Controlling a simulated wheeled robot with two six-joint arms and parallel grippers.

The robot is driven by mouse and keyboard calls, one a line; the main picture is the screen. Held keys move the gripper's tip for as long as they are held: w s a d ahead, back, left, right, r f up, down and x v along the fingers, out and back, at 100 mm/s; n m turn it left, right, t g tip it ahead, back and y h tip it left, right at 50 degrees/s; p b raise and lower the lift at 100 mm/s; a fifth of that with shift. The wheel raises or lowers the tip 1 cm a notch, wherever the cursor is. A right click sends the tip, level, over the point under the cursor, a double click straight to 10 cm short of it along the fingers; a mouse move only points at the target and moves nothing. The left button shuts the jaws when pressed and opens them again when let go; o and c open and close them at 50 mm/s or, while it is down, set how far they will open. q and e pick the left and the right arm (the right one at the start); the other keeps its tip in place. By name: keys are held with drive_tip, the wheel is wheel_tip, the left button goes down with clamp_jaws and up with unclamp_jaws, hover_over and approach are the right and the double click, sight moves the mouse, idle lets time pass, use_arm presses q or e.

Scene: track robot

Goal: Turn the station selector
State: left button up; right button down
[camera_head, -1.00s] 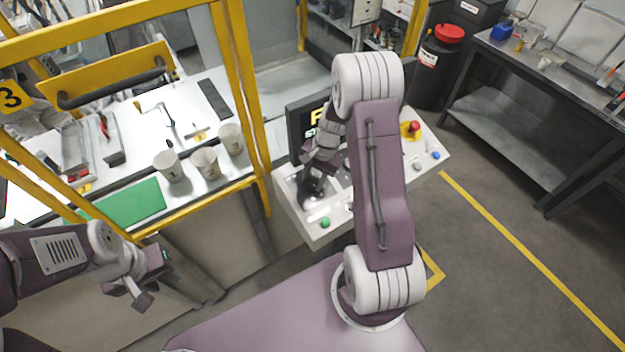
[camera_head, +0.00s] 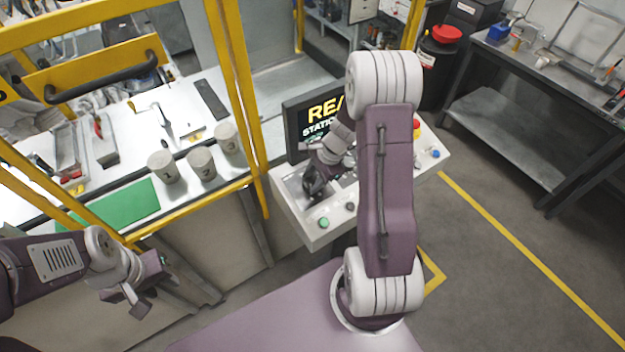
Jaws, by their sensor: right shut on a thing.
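The control panel (camera_head: 284,208) is a pale sloped console with coloured buttons and a dark screen (camera_head: 318,118) showing partly hidden text, "REA" and "STATI". The station selector (camera_head: 311,187) is a dark handle on the panel's left part, mostly covered by my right gripper. My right gripper (camera_head: 314,175) reaches down over it and is shut on it; the fingertips are hard to make out. My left gripper (camera_head: 146,287) hangs at the lower left, away from the panel, with its fingers apart and empty.
Cups numbered 1 (camera_head: 163,167), 2 (camera_head: 202,163) and 3 (camera_head: 229,144) stand on the bench behind a yellow frame (camera_head: 236,100). A green button (camera_head: 323,222) is at the panel's front; a red button (camera_head: 416,124) is at its right. A grey workbench (camera_head: 520,115) stands right.

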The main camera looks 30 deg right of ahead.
drive_tip(key=shift+w+r, duration=0.1)
idle(0.4)
drive_tip(key=c, duration=1)
unclamp_jaws()
drive_tip(key=shift+o, duration=0.5)
drive_tip(key=shift+a, duration=0.1)
drive_tip(key=v, duration=0.9)
